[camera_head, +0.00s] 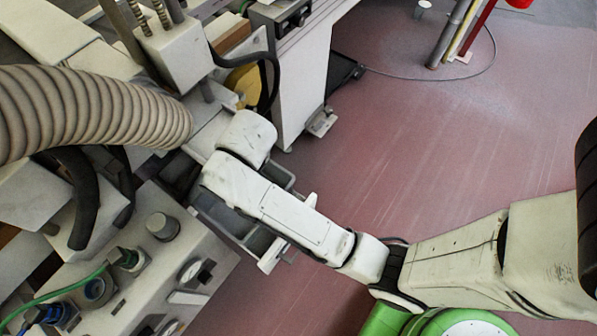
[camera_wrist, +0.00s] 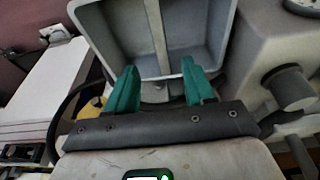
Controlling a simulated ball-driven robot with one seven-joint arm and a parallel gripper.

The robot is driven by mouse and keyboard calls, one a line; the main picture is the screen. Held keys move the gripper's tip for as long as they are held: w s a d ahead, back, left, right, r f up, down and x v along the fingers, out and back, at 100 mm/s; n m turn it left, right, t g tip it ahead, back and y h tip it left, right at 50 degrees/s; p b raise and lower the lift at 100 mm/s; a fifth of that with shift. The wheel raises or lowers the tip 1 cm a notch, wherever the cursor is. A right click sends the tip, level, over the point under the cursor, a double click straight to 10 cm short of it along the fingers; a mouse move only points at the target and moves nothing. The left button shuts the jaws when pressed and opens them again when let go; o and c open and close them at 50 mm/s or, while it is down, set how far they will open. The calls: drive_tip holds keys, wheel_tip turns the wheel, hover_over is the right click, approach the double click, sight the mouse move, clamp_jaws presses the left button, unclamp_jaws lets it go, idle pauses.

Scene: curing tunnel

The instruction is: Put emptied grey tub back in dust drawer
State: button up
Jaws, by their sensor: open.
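An open grey box (camera_wrist: 205,30) with a pale rim fills the top middle of the wrist view. Its inside looks empty, and a narrow upright strip runs down its middle. I cannot tell whether this is the tub or the drawer around it. My gripper (camera_wrist: 159,68) has its two green fingers spread apart, with nothing between them, at the near side of the box. I cannot tell whether they touch it. In the head view a grey open drawer or tub (camera_head: 254,241) sticks out beneath my arm, which hides most of it and my gripper.
A ribbed hose (camera_head: 90,112) hangs at the left. A panel with gauges and knobs (camera_head: 150,262) stands at the lower left. A machine leg (camera_head: 300,90) stands beyond my arm. Red floor (camera_head: 440,130) lies clear at the right, with a loose cable (camera_head: 440,80) farther back.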

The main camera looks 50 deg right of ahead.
drive_tip(key=s+d+f+g, duration=0.1)
drive_tip(key=s+d, duration=0.3)
drive_tip(key=s, duration=0.6)
drive_tip(key=s+d+f, duration=0.3)
drive_tip(key=s, duration=0.7)
drive_tip(key=shift+d+g, duration=0.4)
idle(0.4)
